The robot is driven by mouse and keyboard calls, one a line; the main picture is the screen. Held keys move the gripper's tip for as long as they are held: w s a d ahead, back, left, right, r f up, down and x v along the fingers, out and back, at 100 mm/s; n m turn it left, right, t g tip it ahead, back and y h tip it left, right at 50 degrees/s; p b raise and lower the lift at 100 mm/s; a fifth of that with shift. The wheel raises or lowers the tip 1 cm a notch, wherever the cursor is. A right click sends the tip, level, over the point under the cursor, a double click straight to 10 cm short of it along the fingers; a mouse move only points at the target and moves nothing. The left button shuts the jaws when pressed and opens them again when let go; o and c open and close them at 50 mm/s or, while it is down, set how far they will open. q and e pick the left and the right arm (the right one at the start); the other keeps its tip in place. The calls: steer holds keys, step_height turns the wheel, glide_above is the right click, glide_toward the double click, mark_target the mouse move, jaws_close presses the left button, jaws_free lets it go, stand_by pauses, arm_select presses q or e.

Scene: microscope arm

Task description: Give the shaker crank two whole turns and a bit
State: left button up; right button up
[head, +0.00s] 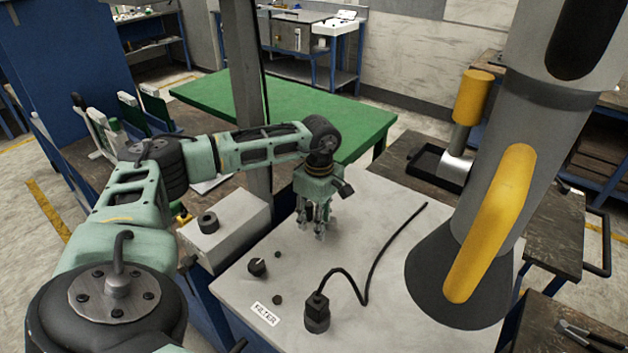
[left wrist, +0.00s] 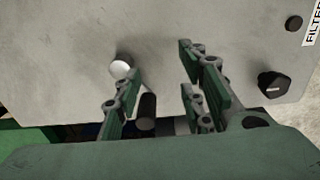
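A pale round knob (left wrist: 119,69) sits just beyond the left finger. I cannot tell whether a finger touches the cylinder. In the head view the gripper hides this spot, so the crank is not clearly seen there. My right gripper is out of view.
A black pointer knob (head: 257,267), small dark buttons and a FILTER label (head: 265,314) are on the panel's left. A plug (head: 317,312) with a black cable stands in front. A large grey tube (head: 505,160) with a yellow handle hangs at the right. A post stands behind my arm.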

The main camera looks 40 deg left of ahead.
arm_select(q)
steer(key=shift+r, duration=0.1)
step_height(320, 180, up, 8)
steer(key=p, duration=0.5)
stand_by(0.4)
